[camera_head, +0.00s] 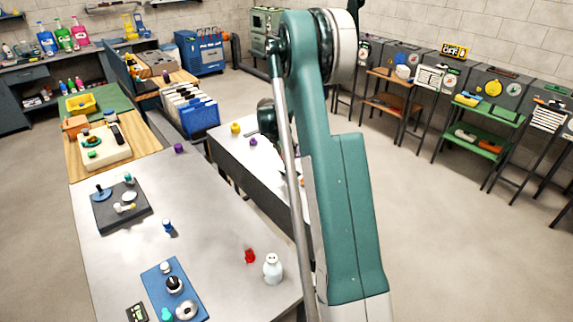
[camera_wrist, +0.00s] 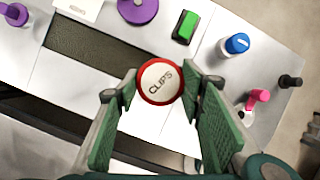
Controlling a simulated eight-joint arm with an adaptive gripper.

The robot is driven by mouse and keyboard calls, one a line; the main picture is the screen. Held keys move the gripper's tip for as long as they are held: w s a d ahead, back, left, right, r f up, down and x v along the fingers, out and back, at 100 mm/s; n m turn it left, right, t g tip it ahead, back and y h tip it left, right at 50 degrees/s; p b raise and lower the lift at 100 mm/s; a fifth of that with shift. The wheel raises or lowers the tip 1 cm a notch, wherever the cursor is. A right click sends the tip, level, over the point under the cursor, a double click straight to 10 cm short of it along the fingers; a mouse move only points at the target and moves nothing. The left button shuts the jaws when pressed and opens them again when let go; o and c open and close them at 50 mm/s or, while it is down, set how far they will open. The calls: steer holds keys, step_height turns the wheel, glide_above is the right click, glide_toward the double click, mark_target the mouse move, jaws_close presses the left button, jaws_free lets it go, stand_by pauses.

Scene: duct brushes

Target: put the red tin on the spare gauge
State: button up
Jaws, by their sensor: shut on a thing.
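I cannot pick out the spare gauge for certain in either view.
In the wrist view a purple disc (camera_wrist: 138,9), a green block (camera_wrist: 185,27), a blue-capped item (camera_wrist: 235,45) and a pink item (camera_wrist: 258,97) stand beyond the tin. In the head view a white bottle (camera_head: 272,270) and a red item (camera_head: 249,256) stand on the near table.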

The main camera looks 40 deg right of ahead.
mark_target(286, 169)
steer(key=shift+f, duration=1.05)
steer(key=shift+f, duration=1.85)
steer(key=shift+f, duration=0.1)
steer(key=o, duration=0.9)
steer(key=v, duration=1.2)
steer(key=shift+s, duration=0.1)
